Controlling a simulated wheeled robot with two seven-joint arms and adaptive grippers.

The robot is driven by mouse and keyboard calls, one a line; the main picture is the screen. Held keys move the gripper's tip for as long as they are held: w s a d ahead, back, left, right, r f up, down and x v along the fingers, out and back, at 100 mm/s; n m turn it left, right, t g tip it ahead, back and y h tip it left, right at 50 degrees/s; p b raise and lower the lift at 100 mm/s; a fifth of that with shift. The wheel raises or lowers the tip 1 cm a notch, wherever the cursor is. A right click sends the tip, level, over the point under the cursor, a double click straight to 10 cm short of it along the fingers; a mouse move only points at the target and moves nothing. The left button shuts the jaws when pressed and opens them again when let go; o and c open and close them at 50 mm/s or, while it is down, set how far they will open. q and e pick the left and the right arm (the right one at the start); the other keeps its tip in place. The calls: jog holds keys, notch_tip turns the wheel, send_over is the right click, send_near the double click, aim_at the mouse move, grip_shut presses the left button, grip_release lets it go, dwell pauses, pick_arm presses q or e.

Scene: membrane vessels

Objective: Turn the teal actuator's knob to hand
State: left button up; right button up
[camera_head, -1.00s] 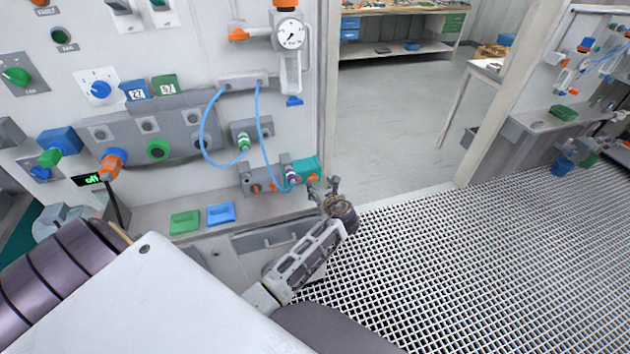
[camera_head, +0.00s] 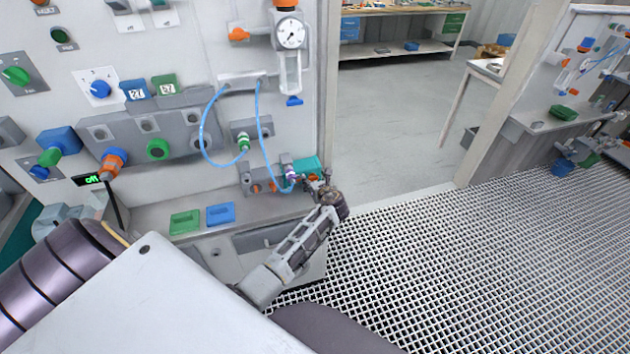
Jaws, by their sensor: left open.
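The teal actuator (camera_head: 307,165) sits at the right end of a grey block low on the panel, near the panel's right edge. A small patch of orange, likely its knob, shows at its front and is mostly hidden by the fingers. My left gripper (camera_head: 316,182) is open, with its fingers reaching left toward the front of the actuator. The fingertips are at or very near the knob; I cannot tell whether they touch it. My right gripper is not in view.
A purple-and-white fitting with a blue tube (camera_head: 264,140) sits just left of the actuator. A green tray (camera_head: 184,222) and a blue tray (camera_head: 220,214) lie on the ledge below. A pressure gauge (camera_head: 290,33) hangs above. The grated floor (camera_head: 450,260) to the right is clear.

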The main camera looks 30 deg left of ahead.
pick_arm(q)
jog(key=c, duration=1)
